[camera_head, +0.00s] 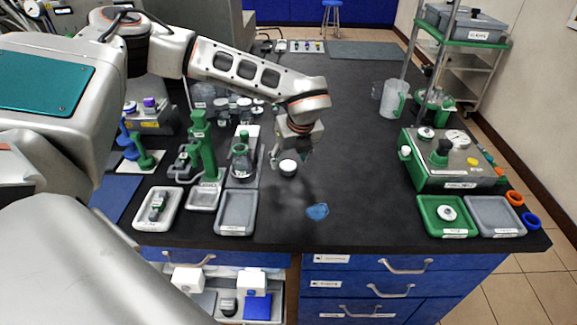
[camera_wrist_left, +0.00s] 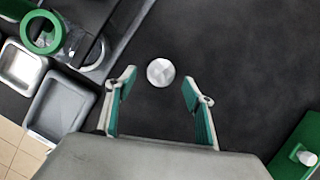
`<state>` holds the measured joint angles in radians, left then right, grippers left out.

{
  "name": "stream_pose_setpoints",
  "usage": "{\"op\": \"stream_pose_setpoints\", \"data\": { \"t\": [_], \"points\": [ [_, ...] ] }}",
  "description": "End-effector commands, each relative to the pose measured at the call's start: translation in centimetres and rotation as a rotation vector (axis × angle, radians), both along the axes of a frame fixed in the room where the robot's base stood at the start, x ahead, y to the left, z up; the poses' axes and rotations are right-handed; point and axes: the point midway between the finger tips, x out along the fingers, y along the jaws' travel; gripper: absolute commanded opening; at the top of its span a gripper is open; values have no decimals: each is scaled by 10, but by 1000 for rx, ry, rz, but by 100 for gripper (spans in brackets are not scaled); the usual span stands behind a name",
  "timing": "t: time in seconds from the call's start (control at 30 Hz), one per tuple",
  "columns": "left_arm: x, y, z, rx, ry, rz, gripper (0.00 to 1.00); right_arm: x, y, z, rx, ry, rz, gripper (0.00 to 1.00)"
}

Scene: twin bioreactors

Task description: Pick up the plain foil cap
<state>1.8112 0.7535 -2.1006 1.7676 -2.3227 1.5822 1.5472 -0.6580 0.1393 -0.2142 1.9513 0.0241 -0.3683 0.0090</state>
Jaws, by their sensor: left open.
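The plain foil cap (camera_head: 288,167) looks like a small round silvery-white piece on the black bench top. In the left wrist view the cap (camera_wrist_left: 160,72) shows whole, with pleat-like facets, between the two fingertips in the picture and touching neither. My left gripper (camera_head: 292,155) points down over the bench, just above and behind the cap in the head view. In the left wrist view the gripper (camera_wrist_left: 159,79) is open, with green-padded fingers and nothing held. How high the tips are above the cap is hard to tell. My right gripper is not in view.
Left of the cap stand a flask (camera_head: 241,163), a green stand (camera_head: 203,147) and a grey tray (camera_head: 236,222). A blue piece (camera_head: 317,211) lies nearer the front edge. A green-and-steel unit (camera_head: 455,177) stands at right. The bench between is mostly clear.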

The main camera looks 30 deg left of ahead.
Motion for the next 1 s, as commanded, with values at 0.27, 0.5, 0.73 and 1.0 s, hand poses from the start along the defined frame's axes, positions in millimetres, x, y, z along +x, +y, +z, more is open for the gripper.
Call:
{"op": "stream_pose_setpoints", "data": {
  "t": [0.27,0.5,0.73,1.0],
  "points": [
    [9,9,-28,0,0,0,53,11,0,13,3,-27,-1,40],
    [9,10,-29,0,0,0,53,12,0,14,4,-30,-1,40],
    [9,10,-29,-1,1,0,24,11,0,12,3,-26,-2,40],
    [9,10,-28,-1,0,0,24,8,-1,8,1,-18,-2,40]
  ]
}}
